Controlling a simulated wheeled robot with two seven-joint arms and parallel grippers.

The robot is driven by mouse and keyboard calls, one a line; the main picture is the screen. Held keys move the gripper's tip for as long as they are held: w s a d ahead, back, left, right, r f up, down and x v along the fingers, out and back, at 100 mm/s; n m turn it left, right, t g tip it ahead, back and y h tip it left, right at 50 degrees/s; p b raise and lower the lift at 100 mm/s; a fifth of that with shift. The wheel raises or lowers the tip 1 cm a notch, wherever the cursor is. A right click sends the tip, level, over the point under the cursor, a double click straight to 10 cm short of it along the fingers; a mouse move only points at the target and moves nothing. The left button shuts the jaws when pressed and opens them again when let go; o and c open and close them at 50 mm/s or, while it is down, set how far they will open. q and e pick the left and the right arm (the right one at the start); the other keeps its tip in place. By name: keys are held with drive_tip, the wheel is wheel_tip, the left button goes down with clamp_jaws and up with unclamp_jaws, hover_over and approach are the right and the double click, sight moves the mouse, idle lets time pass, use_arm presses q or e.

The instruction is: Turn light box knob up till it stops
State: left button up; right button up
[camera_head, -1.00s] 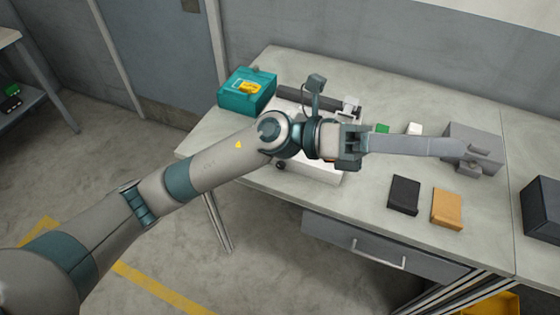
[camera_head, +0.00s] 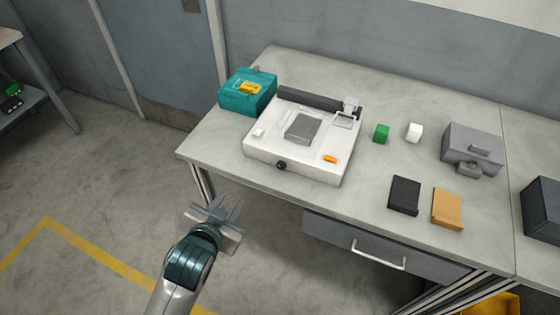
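The light box (camera_head: 262,152) is a white, low box on the table, left of the middle. Its small black knob (camera_head: 281,165) sits on the front face. A grey block lies on its top, with an orange piece near the front right corner. My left gripper (camera_head: 230,203) is in front of the table's left front part, below and left of the knob in the picture and apart from it. Its two fingers are spread, with nothing seen between them. My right gripper is not in view.
A teal box (camera_head: 236,101) stands behind the light box to the left. Green (camera_head: 381,133) and white (camera_head: 414,132) blocks, a black box (camera_head: 404,195), an orange box (camera_head: 447,208) and a grey device (camera_head: 487,147) stand to the right. Below is a drawer (camera_head: 340,248).

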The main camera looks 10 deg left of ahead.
use_arm(q)
drive_tip(key=s+a+f+n+g, duration=0.15)
drive_tip(key=s+f+g, duration=0.25)
drive_tip(key=s+f, duration=0.5)
drive_tip(key=s+a+f+n+g, duration=0.1)
drive_tip(key=s+a+f+g, duration=0.25)
drive_tip(key=s+f, duration=0.55)
drive_tip(key=s+f+g, duration=0.1)
drive_tip(key=s+f, duration=0.3)
drive_tip(key=f, duration=1)
drive_tip(key=s+f+g, duration=0.1)
drive_tip(key=s+f, duration=0.3)
drive_tip(key=f, duration=1)
drive_tip(key=s+a+f+g+b, duration=0.1)
drive_tip(key=s+a+f, duration=0.2)
drive_tip(key=s+f, duration=0.9)
drive_tip(key=s, duration=0.2)
drive_tip(key=shift+s+a+f+y, duration=0.3)
drive_tip(key=shift+a+y, duration=0.05)
drive_tip(key=shift+y, duration=0.05)
drive_tip(key=shift+o, duration=0.4)
drive_tip(key=shift+w, duration=0.1)
